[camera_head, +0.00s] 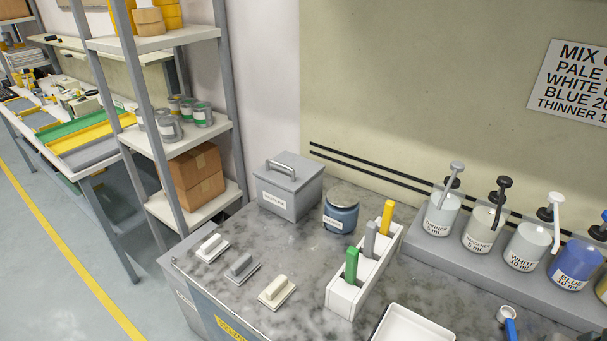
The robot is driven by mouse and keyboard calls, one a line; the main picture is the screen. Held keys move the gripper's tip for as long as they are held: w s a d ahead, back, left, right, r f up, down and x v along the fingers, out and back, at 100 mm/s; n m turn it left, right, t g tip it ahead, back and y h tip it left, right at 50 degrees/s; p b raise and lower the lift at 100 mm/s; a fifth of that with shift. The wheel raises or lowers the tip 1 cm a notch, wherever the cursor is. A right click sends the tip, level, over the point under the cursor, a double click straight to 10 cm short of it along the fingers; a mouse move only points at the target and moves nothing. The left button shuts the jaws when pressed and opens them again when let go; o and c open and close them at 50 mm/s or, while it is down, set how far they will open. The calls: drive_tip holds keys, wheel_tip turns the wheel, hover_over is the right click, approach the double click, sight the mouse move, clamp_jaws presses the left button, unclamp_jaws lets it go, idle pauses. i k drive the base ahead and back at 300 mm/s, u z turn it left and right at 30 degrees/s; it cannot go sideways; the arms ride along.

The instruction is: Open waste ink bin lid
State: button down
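The waste ink bin (293,205) is a grey box with a pale label on its front. It stands at the back left of the marbled counter. Its lid (300,172) is shut flat on top and carries a silver bar handle (281,168). My gripper is not in view.
A blue jar (340,216) with a metal lid stands just right of the bin. A white holder (343,296) with green, grey and yellow tools is in front. Several pump bottles (442,212) line the right. Three small handled blocks (277,291) lie at the front left. A shelf rack (185,147) stands left.

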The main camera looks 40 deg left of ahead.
sight(289, 164)
drive_tip(key=z, duration=0.05)
drive_tip(key=k, duration=0.35)
drive_tip(key=u, duration=0.25)
drive_tip(key=i, duration=0.15)
drive_tip(key=u, duration=3.2)
drive_tip(key=i, duration=2.45)
drive_tip(key=z, duration=1.45)
